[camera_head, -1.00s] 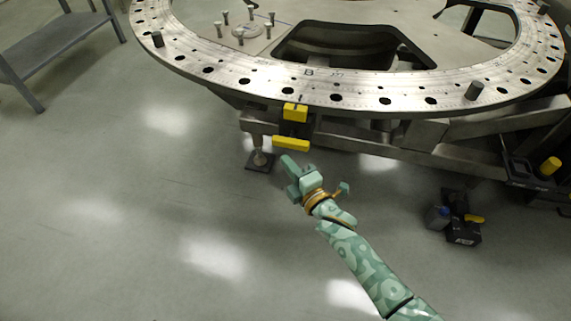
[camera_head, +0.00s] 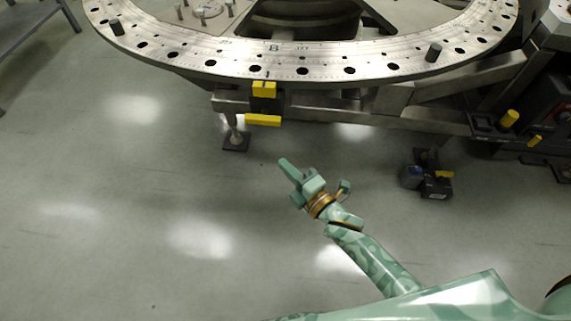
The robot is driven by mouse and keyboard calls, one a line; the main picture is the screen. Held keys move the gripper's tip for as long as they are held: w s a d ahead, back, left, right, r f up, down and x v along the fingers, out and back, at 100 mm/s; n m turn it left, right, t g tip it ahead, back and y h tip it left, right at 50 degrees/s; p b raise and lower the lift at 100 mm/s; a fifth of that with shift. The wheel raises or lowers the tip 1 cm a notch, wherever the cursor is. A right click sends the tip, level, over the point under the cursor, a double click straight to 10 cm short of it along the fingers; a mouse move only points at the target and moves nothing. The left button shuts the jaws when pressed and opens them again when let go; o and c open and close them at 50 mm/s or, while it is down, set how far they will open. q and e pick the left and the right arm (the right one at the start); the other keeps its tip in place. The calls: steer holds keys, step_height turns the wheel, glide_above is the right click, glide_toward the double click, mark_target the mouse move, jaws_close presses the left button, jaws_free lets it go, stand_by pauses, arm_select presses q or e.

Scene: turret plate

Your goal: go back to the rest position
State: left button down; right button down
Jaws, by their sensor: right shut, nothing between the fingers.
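My right gripper (camera_head: 287,166) is at the end of my green patterned arm, which comes in from the lower right. Its fingers are together and hold nothing. It is over bare floor, apart from the turret plate (camera_head: 215,62) and below its yellow blocks in the picture. The turret plate is a large metal ring with holes and scale marks, at the top of the view. My left gripper is not in view.
Two yellow blocks, an upper one (camera_head: 264,88) and a lower one (camera_head: 263,120), sit at the ring's front edge. A black tool with a yellow part (camera_head: 436,187) is at the right. A grey shelf (camera_head: 32,28) stands at the upper left. The floor (camera_head: 120,220) at lower left is clear.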

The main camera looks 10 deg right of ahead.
stand_by(0.3)
steer(key=s+d+f+m+g+h, duration=0.4)
steer(key=s+f+m, duration=0.3)
steer(key=f, duration=0.5)
steer(key=s+d+f+m+g+h, duration=0.25)
steer(key=s+d+f+m, duration=0.35)
steer(key=f, duration=0.6)
steer(key=s+d+f+m+g, duration=0.2)
steer(key=s+f+g, duration=0.1)
steer(key=s, duration=0.9)
steer(key=s+d+f+m+g+h+p, duration=0.1)
steer(key=s+d+f+m+g, duration=0.1)
steer(key=s, duration=1)
steer(key=s+d+f+m+g+p, duration=0.1)
steer(key=s+f+g, duration=0.3)
steer(key=s, duration=0.8)
steer(key=shift+s+d+f+m+h, duration=0.15)
steer(key=shift+d+f+m+h, duration=0.25)
steer(key=shift+d+m, duration=0.45)
steer(key=shift+g, duration=0.25)
